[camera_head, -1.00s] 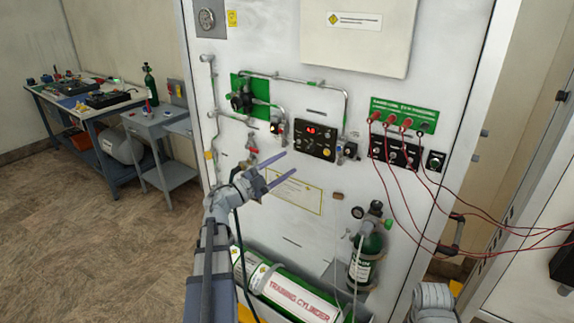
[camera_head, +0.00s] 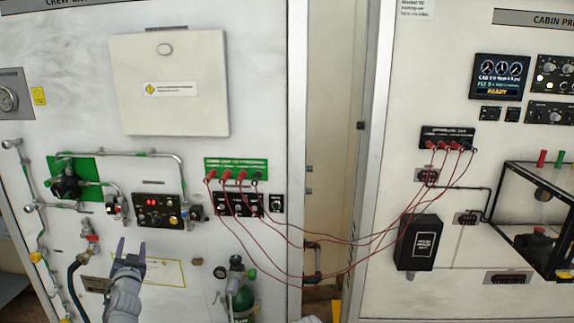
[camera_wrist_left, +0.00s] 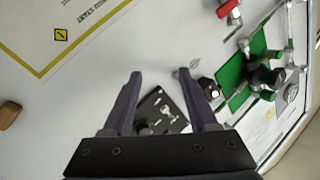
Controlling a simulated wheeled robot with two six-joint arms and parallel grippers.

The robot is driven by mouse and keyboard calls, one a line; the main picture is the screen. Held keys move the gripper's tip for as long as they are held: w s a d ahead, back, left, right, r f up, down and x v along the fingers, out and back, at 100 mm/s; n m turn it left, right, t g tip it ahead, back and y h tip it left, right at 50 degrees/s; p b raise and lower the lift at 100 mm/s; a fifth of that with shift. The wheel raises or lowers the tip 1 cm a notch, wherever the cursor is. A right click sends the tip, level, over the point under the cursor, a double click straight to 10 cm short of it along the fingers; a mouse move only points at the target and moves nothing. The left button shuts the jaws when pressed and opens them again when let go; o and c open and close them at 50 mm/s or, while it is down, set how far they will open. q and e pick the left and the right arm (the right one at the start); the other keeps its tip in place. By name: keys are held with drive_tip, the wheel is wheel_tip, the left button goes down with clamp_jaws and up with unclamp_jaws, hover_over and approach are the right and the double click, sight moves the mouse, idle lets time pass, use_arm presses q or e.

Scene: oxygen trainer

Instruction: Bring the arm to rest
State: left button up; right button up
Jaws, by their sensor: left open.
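My left gripper (camera_head: 131,252) is in front of the white panel, low and left of centre in the head view, with its arm coming up from the bottom edge. Its two purple fingers are spread, with nothing between them. In the left wrist view the open fingers (camera_wrist_left: 157,78) point at the panel, and a black control box (camera_wrist_left: 160,112) shows between and behind them. In the head view this black control box (camera_head: 160,211) sits above the gripper. I cannot make out my right gripper in either view.
A green oxygen cylinder (camera_head: 241,302) stands right of the gripper. Red cables (camera_head: 330,262) hang from the jack panel (camera_head: 237,170) across the gap to the right-hand cabinet (camera_head: 440,80). A hose (camera_head: 75,285) and pipework lie to the left. A clear-sided box (camera_head: 540,215) juts out at far right.

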use_arm(q)
drive_tip(key=s+d+f+n+g+h, duration=0.2)
drive_tip(key=s+d+f+g, duration=0.25)
drive_tip(key=d+f, duration=0.35)
drive_tip(key=s+d+f+n+g+h, duration=0.1)
drive_tip(key=s+d+f+g, duration=0.4)
drive_tip(key=f, duration=0.5)
drive_tip(key=s+d+f+m+g+h, duration=0.1)
drive_tip(key=s+d+g, duration=0.1)
drive_tip(key=s+d, duration=0.3)
drive_tip(key=s+d+f+m+g, duration=0.2)
drive_tip(key=s+d, duration=0.4)
drive_tip(key=d, duration=0.6)
drive_tip(key=s+d+f+m+g+h, duration=0.1)
drive_tip(key=s+d+m+g, duration=0.1)
drive_tip(key=s+d, duration=0.3)
drive_tip(key=d+g, duration=0.1)
drive_tip(key=d, duration=0.2)
drive_tip(key=shift+s+d+f+g+h, duration=0.2)
drive_tip(key=shift+d+f+g+h, duration=0.05)
drive_tip(key=shift+f+g+h, duration=0.1)
